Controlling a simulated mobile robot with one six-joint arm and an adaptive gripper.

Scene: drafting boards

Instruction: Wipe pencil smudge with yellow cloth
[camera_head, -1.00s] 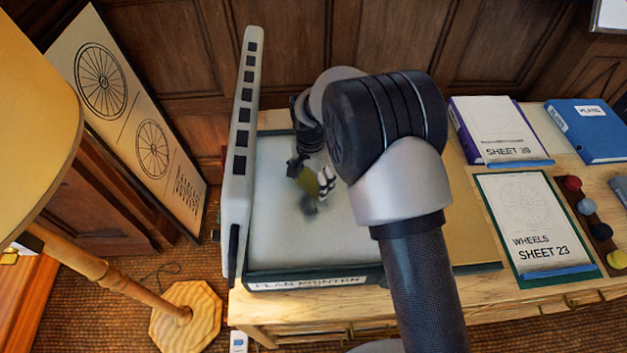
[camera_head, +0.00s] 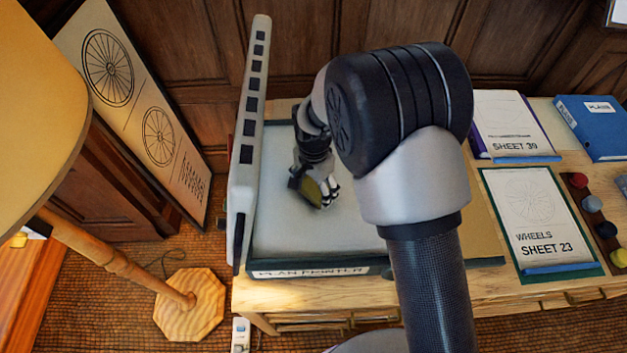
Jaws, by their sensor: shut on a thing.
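My gripper (camera_head: 318,184) is over the pale grey bed of the plan printer (camera_head: 285,225), fingers pointing down. It is shut on the yellow cloth (camera_head: 303,187), which looks dull olive in the shade. The cloth is low at the bed surface; I cannot tell for certain whether it touches. No clear pencil smudge shows now; the gripper and cloth cover the spot where a grey patch was visible earlier. My arm hides the right part of the bed.
The printer's raised lid (camera_head: 244,150) stands upright along the bed's left side. To the right are the wheels sheet (camera_head: 540,210), sheet 39 (camera_head: 508,120), a blue binder (camera_head: 597,125) and several coloured knobs. A lamp (camera_head: 110,255) stands at left.

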